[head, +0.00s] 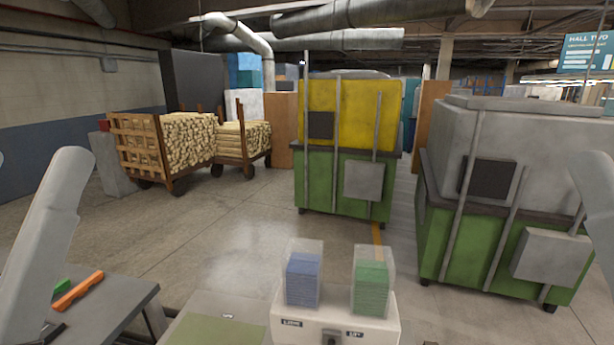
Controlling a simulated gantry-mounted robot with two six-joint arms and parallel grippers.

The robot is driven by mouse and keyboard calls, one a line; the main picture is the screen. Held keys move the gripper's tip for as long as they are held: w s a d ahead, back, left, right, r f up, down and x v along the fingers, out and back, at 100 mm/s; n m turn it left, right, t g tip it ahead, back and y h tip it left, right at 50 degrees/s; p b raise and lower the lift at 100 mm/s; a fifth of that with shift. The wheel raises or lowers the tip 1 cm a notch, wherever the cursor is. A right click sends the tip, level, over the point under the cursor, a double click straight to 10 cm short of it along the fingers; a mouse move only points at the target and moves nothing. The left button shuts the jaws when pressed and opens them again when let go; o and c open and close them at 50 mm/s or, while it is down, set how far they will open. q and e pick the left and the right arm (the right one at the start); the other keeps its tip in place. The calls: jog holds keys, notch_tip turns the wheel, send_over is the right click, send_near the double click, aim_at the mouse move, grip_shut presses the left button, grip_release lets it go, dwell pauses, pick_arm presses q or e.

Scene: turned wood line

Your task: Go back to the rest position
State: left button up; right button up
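My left arm (45,245) shows as a pale grey link at the left edge, slanting down out of the picture. My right arm (597,205) shows as a similar link at the right edge. Neither gripper's fingers can be made out; both arms run out of the frame. A white dispenser (305,330) at the bottom centre holds two clear bins, one with a stack of blue cards (302,280) and one with green cards (371,288). Neither arm touches it.
A dark grey table (115,310) at lower left bears an orange tool (78,291), a green piece (61,286) and a dark item partly cut off. Green-and-yellow (345,115) and green-and-grey (530,130) machines stand beyond. Log carts (140,145) stand at left. Open floor lies between.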

notch_tip(320, 180, up, 24)
jog(key=p, duration=2)
jog(key=shift+c, duration=0.2)
